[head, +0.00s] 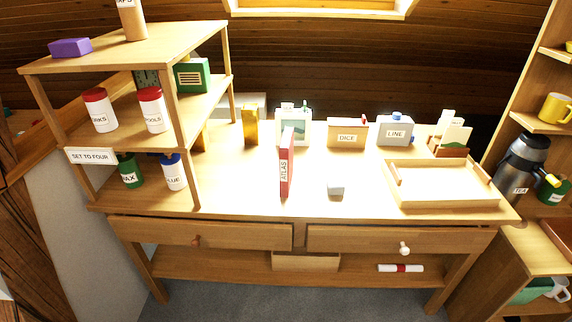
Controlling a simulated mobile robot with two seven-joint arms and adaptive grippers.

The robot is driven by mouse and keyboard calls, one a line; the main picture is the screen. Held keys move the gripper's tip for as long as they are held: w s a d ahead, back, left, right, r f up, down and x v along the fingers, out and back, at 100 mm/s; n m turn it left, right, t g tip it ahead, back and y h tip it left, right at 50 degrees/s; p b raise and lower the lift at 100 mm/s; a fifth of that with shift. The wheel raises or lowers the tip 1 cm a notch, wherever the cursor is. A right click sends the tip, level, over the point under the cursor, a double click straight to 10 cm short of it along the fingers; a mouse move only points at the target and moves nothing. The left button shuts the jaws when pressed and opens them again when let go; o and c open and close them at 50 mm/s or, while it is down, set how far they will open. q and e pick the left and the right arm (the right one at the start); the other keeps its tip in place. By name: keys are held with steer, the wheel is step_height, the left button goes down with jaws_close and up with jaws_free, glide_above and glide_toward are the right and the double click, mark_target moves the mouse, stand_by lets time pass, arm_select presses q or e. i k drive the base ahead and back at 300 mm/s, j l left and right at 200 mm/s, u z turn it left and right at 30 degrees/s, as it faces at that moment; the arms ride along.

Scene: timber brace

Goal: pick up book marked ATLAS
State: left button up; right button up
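The book marked ATLAS (286,165) is red with a pale spine label. It stands upright on the desk (240,190), near the middle, with its spine facing me. Its front end is close to the desk's front edge. Neither of my grippers shows in the head view.
A small grey block (335,189) lies to the book's right, and a wooden tray (445,199) sits further right. A shelf unit (188,150) with jars stands on the left. Boxes marked DICE (347,137) and LINE (395,133) stand behind.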

mark_target(286, 148)
steer(key=i+l, duration=0.35)
steer(key=l, duration=0.15)
steer(key=i+l, duration=0.3)
steer(key=l, duration=0.15)
steer(key=u, duration=0.05)
